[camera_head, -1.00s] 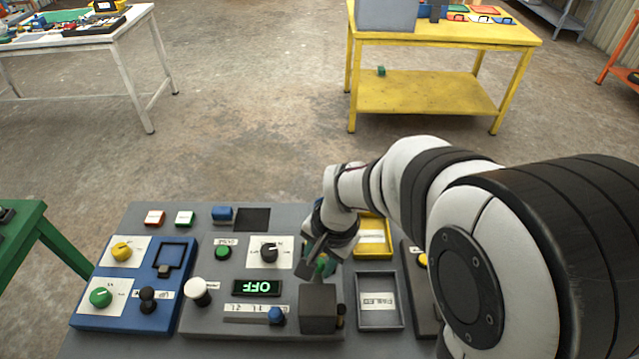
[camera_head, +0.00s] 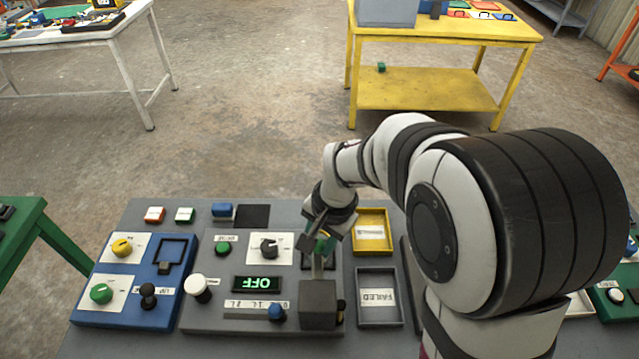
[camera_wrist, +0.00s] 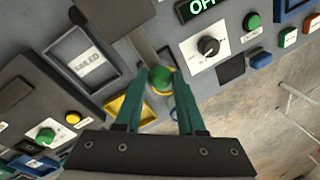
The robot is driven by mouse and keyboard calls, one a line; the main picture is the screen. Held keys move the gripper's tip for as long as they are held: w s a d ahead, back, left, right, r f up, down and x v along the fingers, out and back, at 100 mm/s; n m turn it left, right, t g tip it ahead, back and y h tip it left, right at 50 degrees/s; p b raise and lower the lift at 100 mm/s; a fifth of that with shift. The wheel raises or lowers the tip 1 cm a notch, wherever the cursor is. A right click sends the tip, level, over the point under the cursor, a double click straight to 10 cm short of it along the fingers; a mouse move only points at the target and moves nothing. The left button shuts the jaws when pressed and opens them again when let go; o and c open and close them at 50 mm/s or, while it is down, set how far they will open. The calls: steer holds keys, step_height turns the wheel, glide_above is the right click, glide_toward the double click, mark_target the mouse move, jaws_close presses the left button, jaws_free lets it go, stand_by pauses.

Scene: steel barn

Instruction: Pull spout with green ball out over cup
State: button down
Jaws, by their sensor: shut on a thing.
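The spout is a grey bar (camera_head: 317,266) that sticks out from the front dark box (camera_head: 318,304) toward the back of the panel. In the wrist view the bar (camera_wrist: 144,45) ends at the green ball (camera_wrist: 160,78). My gripper (camera_wrist: 157,88) is shut on the green ball, with one teal finger on each side. In the head view my gripper (camera_head: 322,244) is above the panel, behind the dark box, and largely hides the ball. I cannot make out a cup; the area under the gripper is partly hidden.
A grey tray marked FAILED (camera_head: 377,297) and a yellow tray (camera_head: 372,232) lie right of the spout. Left are a black dial (camera_head: 269,248), a display reading OFF (camera_head: 257,285), a white knob (camera_head: 198,289) and a blue panel (camera_head: 138,318).

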steer(key=shift+w+r, duration=0.1)
steer(key=shift+w, duration=1.8)
steer(key=c, duration=0.8)
jaws_free()
step_height(320, 180, up, 16)
steer(key=s+d+f, duration=0.1)
steer(key=s+d, duration=0.1)
steer(key=d, duration=0.1)
steer(key=shift+n+g, duration=0.6)
steer(key=shift+g, duration=0.1)
steer(key=s+d+f, duration=0.1)
steer(key=s+f, duration=0.1)
steer(key=s, duration=0.6)
steer(key=s+d+f, duration=0.1)
steer(key=s+f, duration=0.2)
steer(key=s, duration=0.5)
steer(key=s+d+f, duration=0.1)
steer(key=s+f, duration=0.1)
steer(key=s, duration=0.6)
steer(key=shift+s+d+f, duration=0.15)
steer(key=shift+s+d, duration=0.1)
steer(key=shift+d, duration=0.15)
